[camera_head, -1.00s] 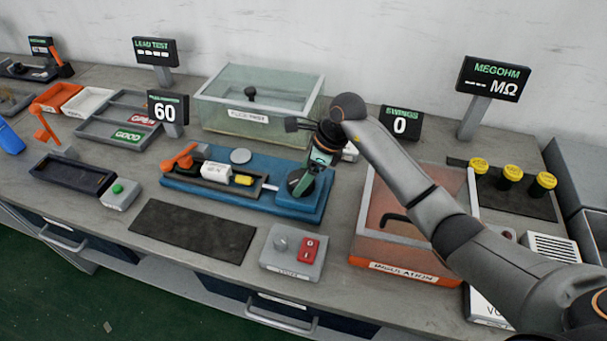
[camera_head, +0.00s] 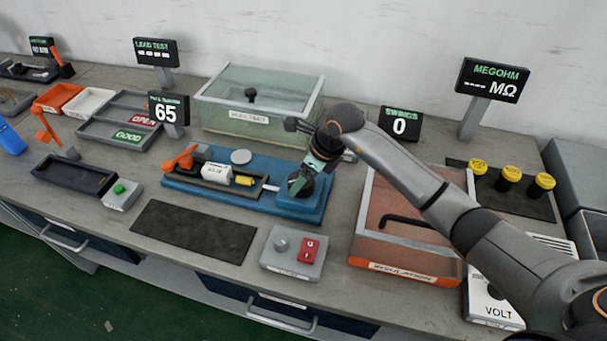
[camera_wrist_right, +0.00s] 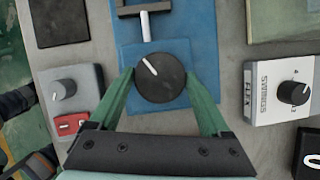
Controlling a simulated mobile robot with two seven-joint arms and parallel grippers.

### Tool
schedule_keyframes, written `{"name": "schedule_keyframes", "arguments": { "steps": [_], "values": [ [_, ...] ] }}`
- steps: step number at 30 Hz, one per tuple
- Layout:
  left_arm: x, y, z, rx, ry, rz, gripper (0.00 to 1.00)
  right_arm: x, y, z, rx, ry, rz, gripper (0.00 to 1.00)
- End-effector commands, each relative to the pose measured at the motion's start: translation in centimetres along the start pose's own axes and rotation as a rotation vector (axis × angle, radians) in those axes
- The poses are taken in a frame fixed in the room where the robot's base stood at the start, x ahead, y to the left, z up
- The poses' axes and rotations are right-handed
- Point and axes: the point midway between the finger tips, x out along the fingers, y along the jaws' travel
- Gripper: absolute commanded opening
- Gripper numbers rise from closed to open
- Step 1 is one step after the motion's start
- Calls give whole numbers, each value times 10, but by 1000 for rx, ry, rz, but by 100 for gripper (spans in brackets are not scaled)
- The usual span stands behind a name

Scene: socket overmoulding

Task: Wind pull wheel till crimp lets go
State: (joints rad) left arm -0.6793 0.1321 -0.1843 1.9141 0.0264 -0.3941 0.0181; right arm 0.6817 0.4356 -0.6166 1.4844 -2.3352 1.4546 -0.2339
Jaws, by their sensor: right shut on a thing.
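The pull wheel (camera_wrist_right: 159,78) is a black round knob with a white mark, at the right end of the blue pull fixture (camera_head: 310,212). My right gripper (camera_wrist_right: 160,84) is shut on it, with one green finger on each side of the wheel. In the head view my right gripper (camera_head: 301,184) hides part of the wheel. A white-bodied piece (camera_head: 215,172) and a yellow piece (camera_head: 245,181) sit in the fixture's dark frame, beside an orange lever (camera_head: 180,160). The pull display (camera_head: 166,107) reads 65. My left gripper is not in view.
A clear box (camera_head: 262,105) stands behind the fixture. An orange-based clear box (camera_head: 405,268) lies to the right, under my right arm. A grey switch box (camera_head: 293,254) and a dark mat (camera_head: 194,230) are in front.

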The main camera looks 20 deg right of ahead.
Motion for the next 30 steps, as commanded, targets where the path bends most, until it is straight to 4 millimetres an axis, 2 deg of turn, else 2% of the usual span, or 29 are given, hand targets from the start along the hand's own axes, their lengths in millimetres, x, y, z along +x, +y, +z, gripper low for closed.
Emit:
{"name": "schedule_keyframes", "arguments": {
  "steps": [12, 28, 29, 30],
  "values": [
    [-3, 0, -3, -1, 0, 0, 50, -1, 1, 0, 186, 0, -79, 25],
    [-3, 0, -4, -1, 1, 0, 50, -1, 1, 0, 213, 0, -90, 25],
    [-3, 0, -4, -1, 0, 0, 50, -1, 1, 0, 213, 0, -90, 83],
    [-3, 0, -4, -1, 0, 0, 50, -1, 1, 0, 213, 0, -90, 88]
  ]
}}
